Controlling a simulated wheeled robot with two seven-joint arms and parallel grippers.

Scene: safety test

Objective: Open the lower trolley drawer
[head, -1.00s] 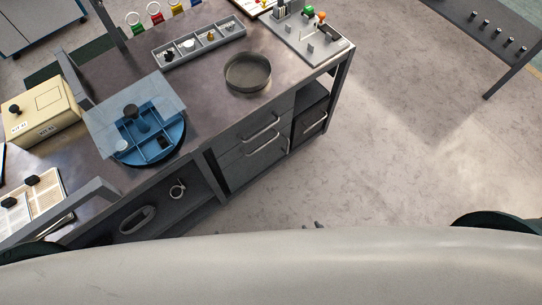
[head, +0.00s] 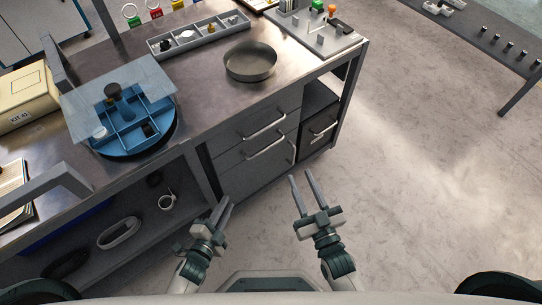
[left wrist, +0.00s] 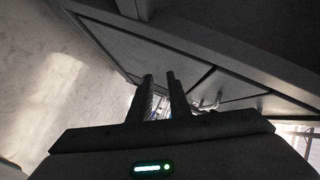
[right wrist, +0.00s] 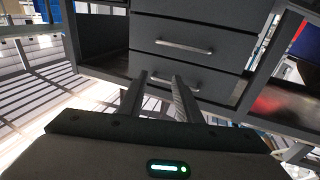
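The trolley has two grey drawer fronts under its worktop. The lower drawer (head: 248,166), with a silver bar handle (head: 268,146), looks shut. The upper drawer (head: 243,122) above it also looks shut. My left gripper (head: 223,202) is open and empty, in front of the trolley and left of the lower handle. My right gripper (head: 301,175) is open and empty, right of the drawer fronts and apart from them. In the right wrist view two bar handles show beyond its fingers (right wrist: 159,77). The left wrist view shows dark panels beyond the left fingers (left wrist: 159,77).
A round pan (head: 250,62), a blue divided tray (head: 130,125) and a grey parts tray (head: 198,36) stand on the worktop. The floor (head: 425,180) at right is clear.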

